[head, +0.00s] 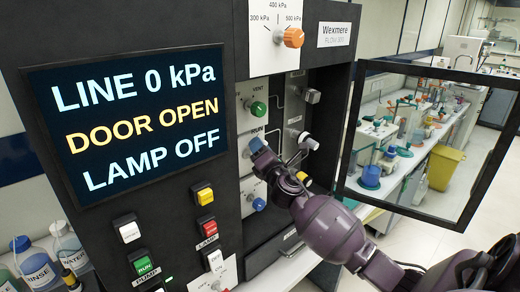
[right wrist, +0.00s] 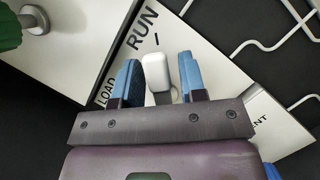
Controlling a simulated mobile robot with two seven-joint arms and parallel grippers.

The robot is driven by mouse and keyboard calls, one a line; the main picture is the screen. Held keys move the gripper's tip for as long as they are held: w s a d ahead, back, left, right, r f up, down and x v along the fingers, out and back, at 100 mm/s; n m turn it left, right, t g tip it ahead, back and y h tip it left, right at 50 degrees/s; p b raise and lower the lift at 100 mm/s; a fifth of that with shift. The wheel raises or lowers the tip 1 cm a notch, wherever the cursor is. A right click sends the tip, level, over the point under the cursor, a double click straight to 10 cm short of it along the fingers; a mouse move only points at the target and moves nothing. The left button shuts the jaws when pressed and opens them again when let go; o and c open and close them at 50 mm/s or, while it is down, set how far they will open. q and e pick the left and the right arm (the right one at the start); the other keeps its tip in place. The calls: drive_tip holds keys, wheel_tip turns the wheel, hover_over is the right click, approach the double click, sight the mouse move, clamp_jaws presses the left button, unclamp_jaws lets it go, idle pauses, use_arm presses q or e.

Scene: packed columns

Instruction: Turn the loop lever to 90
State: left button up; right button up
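The loop lever (right wrist: 157,72) has a white, rounded grip on a grey stem. In the right wrist view its tip lies near the tick under the word RUN, with the word LOAD to the left. My right gripper (right wrist: 160,80) is open, with one blue finger on each side of the lever. A gap shows at the right finger; at the left finger I cannot tell whether they touch. In the head view my right gripper (head: 257,146) is at the panel below the RUN label and hides most of the lever. My left gripper is not in view.
A screen (head: 130,120) reads LINE 0 kPa, DOOR OPEN, LAMP OFF. A green knob (head: 258,108) sits above the gripper and a blue knob (head: 259,204) below. An orange knob (head: 293,38) is at the top. The open glass door (head: 340,150) stands to the right, near my right arm.

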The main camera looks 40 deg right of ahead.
drive_tip(key=shift+o, duration=0.5)
drive_tip(key=shift+s+f, duration=0.15)
drive_tip(key=shift+s, duration=0.1)
drive_tip(key=b+v, duration=0.2)
drive_tip(key=v, duration=0.8)
drive_tip(key=shift+s, duration=0.2)
drive_tip(key=shift+a, duration=0.1)
